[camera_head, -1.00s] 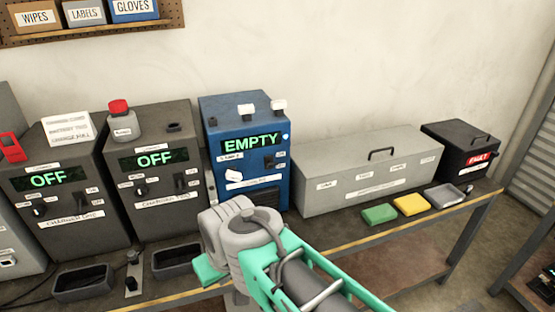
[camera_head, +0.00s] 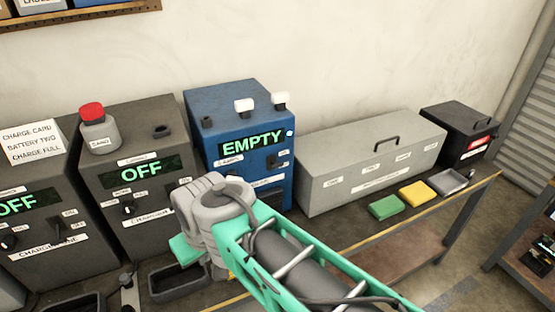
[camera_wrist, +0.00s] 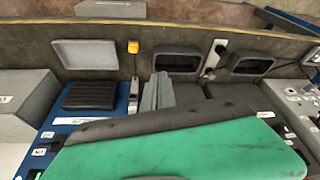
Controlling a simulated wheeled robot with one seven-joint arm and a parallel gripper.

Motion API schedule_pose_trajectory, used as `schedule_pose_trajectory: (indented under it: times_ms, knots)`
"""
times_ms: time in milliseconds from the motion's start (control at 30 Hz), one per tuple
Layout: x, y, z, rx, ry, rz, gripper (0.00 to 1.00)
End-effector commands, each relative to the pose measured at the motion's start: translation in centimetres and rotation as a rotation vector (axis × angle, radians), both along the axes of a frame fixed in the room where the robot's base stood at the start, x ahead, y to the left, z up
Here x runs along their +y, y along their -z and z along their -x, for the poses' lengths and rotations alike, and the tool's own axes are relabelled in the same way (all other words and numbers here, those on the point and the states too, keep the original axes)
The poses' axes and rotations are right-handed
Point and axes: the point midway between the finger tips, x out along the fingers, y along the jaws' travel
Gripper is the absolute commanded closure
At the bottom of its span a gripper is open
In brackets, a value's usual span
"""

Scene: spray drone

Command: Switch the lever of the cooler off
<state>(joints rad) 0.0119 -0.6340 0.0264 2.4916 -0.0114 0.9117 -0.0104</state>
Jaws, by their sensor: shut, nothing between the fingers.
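The blue unit (camera_head: 225,100), which looks like the cooler, stands between a grey charger and a long grey box. Its display reads EMPTY. A small dark lever (camera_head: 272,161) sits on the right of its front, beside small labels; its exact position is too small to tell. My wrist covers the lower left of the front in the head view, where my fingertips are hidden. In the wrist view my gripper (camera_wrist: 158,92) is shut and empty, its grey fingers together near the blue unit (camera_wrist: 62,138) and its black vent (camera_wrist: 88,95). I cannot tell whether they touch it.
Grey chargers (camera_head: 130,115) showing OFF stand to the left. The long grey box (camera_head: 340,150) and a black box (camera_head: 455,125) stand to the right. Green (camera_head: 386,207) and yellow (camera_head: 418,191) pads lie in front. Dark trays (camera_wrist: 178,60) lie along the bench edge.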

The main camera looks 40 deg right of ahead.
Motion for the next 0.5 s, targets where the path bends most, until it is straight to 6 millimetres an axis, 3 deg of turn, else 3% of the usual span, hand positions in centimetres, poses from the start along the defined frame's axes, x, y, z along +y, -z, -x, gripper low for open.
schedule_pose_trajectory:
  times_ms: [167, 300, 400, 500]
  knots:
    - [-5.0, -4.2, -4.0, -0.057, 0.098, -0.042, 1.00]
    - [-13.7, -9.4, -6.5, -0.129, 0.189, -0.051, 1.00]
    - [-20.4, -12.5, -6.0, -0.168, 0.242, -0.029, 1.00]
    - [-25.4, -14.6, -4.3, -0.188, 0.276, 0.001, 1.00]
